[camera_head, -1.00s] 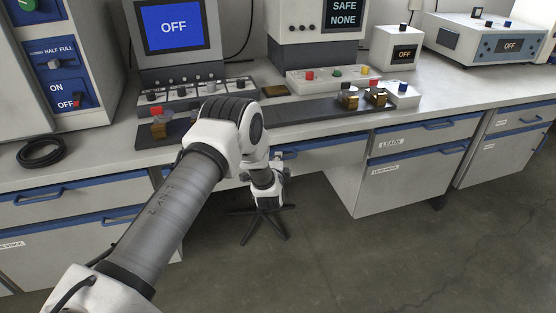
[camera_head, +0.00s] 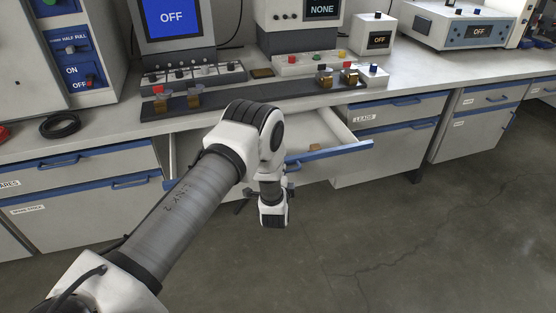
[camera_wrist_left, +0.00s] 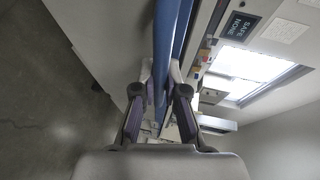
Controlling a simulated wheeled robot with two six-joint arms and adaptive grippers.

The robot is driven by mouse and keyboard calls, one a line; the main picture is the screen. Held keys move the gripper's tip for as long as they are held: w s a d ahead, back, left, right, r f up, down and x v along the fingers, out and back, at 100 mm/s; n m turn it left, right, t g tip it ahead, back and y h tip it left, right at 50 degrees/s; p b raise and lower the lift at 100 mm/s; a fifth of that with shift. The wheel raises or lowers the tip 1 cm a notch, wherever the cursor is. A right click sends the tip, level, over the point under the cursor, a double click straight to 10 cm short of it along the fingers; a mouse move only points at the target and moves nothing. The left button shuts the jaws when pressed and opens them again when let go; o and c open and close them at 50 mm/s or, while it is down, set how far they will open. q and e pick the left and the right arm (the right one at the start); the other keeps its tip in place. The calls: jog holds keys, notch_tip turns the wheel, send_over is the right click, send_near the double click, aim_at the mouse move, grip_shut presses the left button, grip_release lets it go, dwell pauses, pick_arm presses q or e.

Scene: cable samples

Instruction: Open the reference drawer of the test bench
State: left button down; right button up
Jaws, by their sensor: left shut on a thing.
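The drawer (camera_head: 340,153) under the middle of the bench stands open, pulled out toward me. It has a blue front edge, and part of its pale inside shows. Its label is hidden, so I cannot read whether it says reference. In the left wrist view the blue bar (camera_wrist_left: 173,35) of the drawer front runs between the fingers of my left gripper (camera_wrist_left: 160,78), which is shut on it. My right gripper is in neither view.
A small brown block (camera_head: 315,147) lies in the drawer. The bench top (camera_head: 110,125) carries instruments, a dark rail (camera_head: 260,106) and a coiled black cable (camera_head: 60,125). A closed drawer marked LEADS (camera_head: 395,112) is at the right. The floor (camera_head: 400,230) in front is clear.

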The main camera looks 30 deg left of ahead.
pick_arm(q)
jog(key=shift+s+d+p, duration=0.4)
jog(key=shift+s+d, duration=0.95)
jog(key=shift+d, duration=0.1)
jog(key=c, duration=1.2)
grip_release()
jog(key=v, duration=1.2)
jog(key=shift+a, duration=0.1)
